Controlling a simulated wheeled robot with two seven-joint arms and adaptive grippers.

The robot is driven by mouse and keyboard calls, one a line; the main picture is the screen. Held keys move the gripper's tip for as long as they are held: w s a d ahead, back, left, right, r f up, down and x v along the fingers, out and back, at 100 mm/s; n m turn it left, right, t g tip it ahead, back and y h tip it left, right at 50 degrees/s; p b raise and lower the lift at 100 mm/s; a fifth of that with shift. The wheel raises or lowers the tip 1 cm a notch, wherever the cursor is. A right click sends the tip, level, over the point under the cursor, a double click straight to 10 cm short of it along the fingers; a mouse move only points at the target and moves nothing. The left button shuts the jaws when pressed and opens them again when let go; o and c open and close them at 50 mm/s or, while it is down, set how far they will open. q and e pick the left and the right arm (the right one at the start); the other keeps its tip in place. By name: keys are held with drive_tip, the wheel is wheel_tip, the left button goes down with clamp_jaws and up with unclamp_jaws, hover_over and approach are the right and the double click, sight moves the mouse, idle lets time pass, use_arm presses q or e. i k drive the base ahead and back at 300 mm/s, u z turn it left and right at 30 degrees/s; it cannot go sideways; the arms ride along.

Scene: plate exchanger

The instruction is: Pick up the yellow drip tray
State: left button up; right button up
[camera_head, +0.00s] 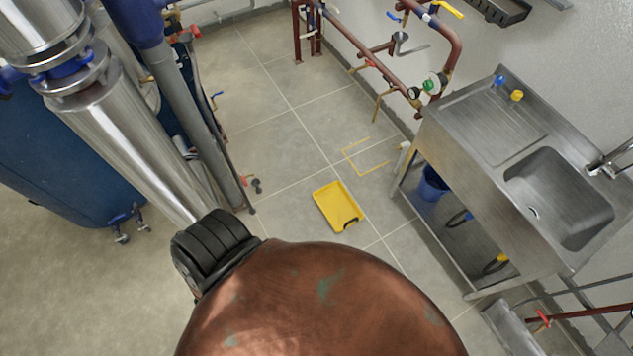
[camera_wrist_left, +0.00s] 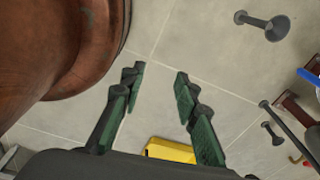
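The yellow drip tray (camera_head: 336,205) lies flat on the tiled floor in the middle of the head view. It has a raised rim and a dark part at its near right corner. A yellow piece, likely the same tray (camera_wrist_left: 172,150), shows in the left wrist view, partly hidden behind the gripper's base. My left gripper (camera_wrist_left: 159,74) is open and empty, with bare floor between its fingers. The tray is not between the fingers. My left gripper's fingers do not show in the head view, and my right gripper is not seen.
A steel sink bench (camera_head: 484,122) with a blue bucket (camera_head: 432,185) beneath stands to the right. Steel and blue pipework (camera_head: 137,130) stands to the left. A yellow floor outline (camera_head: 371,172) lies beyond the tray. The floor around the tray is clear.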

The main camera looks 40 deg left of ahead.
sight(338, 207)
drive_tip(key=u, duration=1)
drive_tip(key=i, duration=0.85)
drive_tip(key=u, duration=0.8)
